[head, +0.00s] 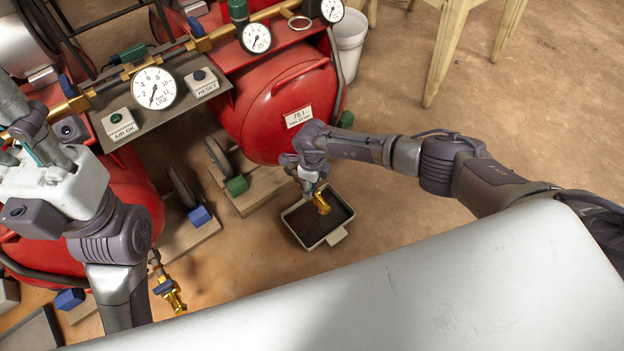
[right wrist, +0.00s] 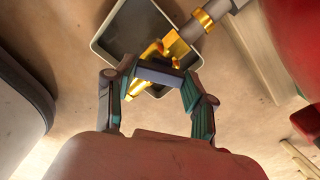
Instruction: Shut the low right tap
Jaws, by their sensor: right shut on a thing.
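The low right tap shows as a brass body (head: 321,203) just above a grey drip tray (head: 336,238) in the head view. In the right wrist view its brass body (right wrist: 177,45) joins a grey pipe, and its dark blue-grey handle (right wrist: 158,73) lies crosswise between my fingers. My right gripper (right wrist: 157,78) is shut on that handle. In the head view my right gripper (head: 309,184) points down at the tap and partly hides it. My left gripper (head: 22,138) is at the left edge, near the brass pipework; its fingertips are not clear.
Red tanks (head: 280,110) with pressure gauges (head: 154,88) stand behind. A panel carries AIR OK (head: 118,124) and RESET (head: 201,82) buttons. Another brass tap with a blue handle (head: 164,287) is at lower left. A white bucket (head: 349,42) stands behind.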

